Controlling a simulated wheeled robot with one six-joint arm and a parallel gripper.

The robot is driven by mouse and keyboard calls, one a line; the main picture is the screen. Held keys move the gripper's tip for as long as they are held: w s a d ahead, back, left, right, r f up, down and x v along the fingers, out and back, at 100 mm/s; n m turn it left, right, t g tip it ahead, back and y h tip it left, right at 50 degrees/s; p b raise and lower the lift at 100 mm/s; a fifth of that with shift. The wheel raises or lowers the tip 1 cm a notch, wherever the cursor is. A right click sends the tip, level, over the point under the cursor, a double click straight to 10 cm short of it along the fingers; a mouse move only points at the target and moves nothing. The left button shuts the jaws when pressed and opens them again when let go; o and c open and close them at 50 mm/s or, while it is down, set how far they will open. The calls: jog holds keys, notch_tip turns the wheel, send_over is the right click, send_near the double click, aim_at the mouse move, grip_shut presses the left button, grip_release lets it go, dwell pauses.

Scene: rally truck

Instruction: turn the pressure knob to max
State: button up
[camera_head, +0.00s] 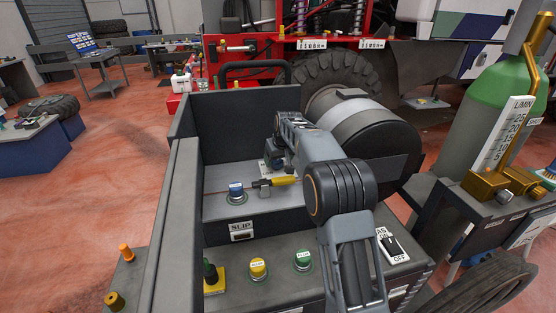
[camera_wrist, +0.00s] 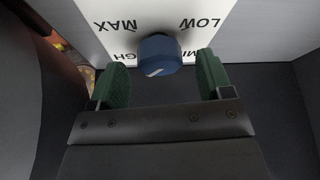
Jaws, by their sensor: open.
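The blue pressure knob (camera_wrist: 160,52) sits on a white label plate (camera_wrist: 150,18) in the wrist view. The lettering is upside down: MAX upper left, LOW upper right, partly hidden words below on both sides. A short white mark lies low on the knob's face; I cannot tell which label it points to. My gripper (camera_wrist: 163,66) is open, with green fingers on the left and right of the knob. Gaps show on both sides, and the knob is not gripped. In the head view my gripper (camera_head: 276,152) reaches into the grey console; the knob is not clearly visible there.
A blue button (camera_head: 236,190) and a yellow-handled lever (camera_head: 276,182) are on the console shelf (camera_head: 215,208), close to my arm. A dark side wall (camera_head: 180,185) stands left; a cylinder (camera_head: 365,135) is right.

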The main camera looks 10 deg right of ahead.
jog(key=shift+w+f, duration=0.2)
jog(key=shift+f, duration=0.3)
jog(key=shift+c, duration=0.2)
jog(key=c, duration=0.9)
